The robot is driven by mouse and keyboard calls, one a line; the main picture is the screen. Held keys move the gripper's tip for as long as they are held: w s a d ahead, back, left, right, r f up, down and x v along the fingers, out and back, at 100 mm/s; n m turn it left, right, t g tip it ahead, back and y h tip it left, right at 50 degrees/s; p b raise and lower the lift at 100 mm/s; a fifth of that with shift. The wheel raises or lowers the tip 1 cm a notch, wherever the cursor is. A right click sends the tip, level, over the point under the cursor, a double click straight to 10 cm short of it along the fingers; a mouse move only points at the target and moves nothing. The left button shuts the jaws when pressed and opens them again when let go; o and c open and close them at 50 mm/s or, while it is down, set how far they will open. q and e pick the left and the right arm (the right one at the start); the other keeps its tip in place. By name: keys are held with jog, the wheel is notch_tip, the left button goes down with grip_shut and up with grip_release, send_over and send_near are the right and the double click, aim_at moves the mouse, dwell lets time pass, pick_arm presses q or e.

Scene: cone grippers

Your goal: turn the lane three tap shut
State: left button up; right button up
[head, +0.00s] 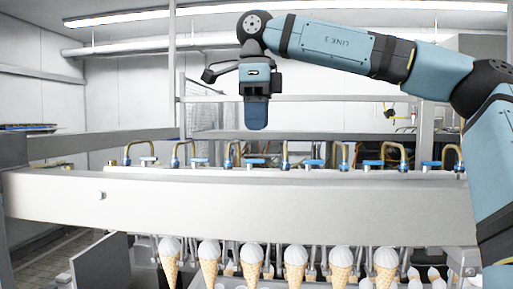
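A row of small taps with blue handles runs along the top of the long grey beam. The third tap from the left (255,161) has its blue handle lying crosswise; I cannot read any lane number. My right gripper (256,122) points down above this tap, with a clear gap between them. Its fingers show edge-on as one blue paddle, so their opening is hidden. Nothing shows held in it. My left gripper is not in view.
Neighbouring taps (200,161) (313,163) stand close on both sides, with curved brass pipes (285,152) between them. The grey beam (290,205) spans the front. Several filled cones (209,262) hang below it. A rail frame (330,99) stands behind.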

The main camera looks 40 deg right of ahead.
jog(key=shift+f+p, duration=0.4)
jog(key=shift+f, duration=2.65)
jog(key=shift+c, duration=0.4)
grip_shut()
